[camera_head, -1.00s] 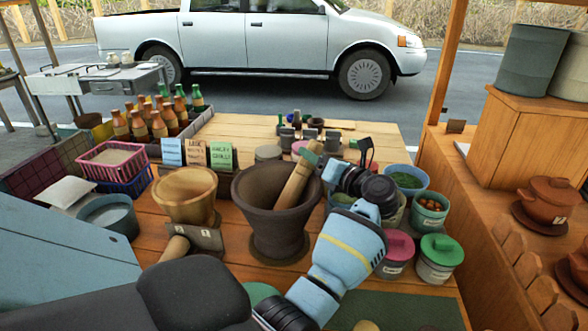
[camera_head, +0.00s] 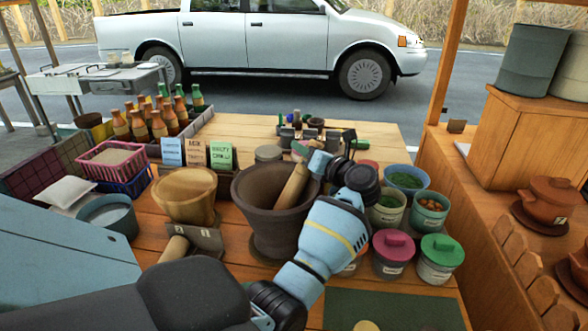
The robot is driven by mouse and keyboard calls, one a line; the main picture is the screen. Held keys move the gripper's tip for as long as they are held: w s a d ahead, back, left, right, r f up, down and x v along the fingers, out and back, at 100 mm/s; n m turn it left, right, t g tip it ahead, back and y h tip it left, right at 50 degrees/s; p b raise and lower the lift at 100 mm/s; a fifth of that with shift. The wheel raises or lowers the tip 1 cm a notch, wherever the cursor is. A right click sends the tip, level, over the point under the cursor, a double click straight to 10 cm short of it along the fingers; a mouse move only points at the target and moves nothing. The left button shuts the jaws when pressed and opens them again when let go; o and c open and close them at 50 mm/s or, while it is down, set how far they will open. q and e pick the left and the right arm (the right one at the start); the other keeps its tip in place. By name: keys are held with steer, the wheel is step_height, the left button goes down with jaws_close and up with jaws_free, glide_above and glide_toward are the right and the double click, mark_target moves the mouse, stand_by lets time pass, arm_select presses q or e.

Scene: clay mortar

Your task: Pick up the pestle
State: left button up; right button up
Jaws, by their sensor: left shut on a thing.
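The wooden pestle (camera_head: 292,187) leans in the dark clay mortar (camera_head: 271,222), its upper end tilted to the right. Its lower end is hidden inside the bowl. My left gripper (camera_head: 303,154) is at the pestle's upper end and is shut on it; the fingers are small and partly hidden by the wrist. My left arm reaches in from the lower left and passes in front of the mortar's right side. My right gripper is not in view.
A wooden mortar (camera_head: 184,195) stands left of the clay one, with another wooden pestle (camera_head: 175,248) lying in front. Lidded tubs, pink (camera_head: 393,252) and green (camera_head: 440,258), and open bowls stand to the right. Bottles (camera_head: 158,126) and sauce packets stand behind at left.

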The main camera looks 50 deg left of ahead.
arm_select(q)
jaws_close()
steer(key=shift+r, duration=0.1)
step_height(320, 180, up, 10)
stand_by(0.3)
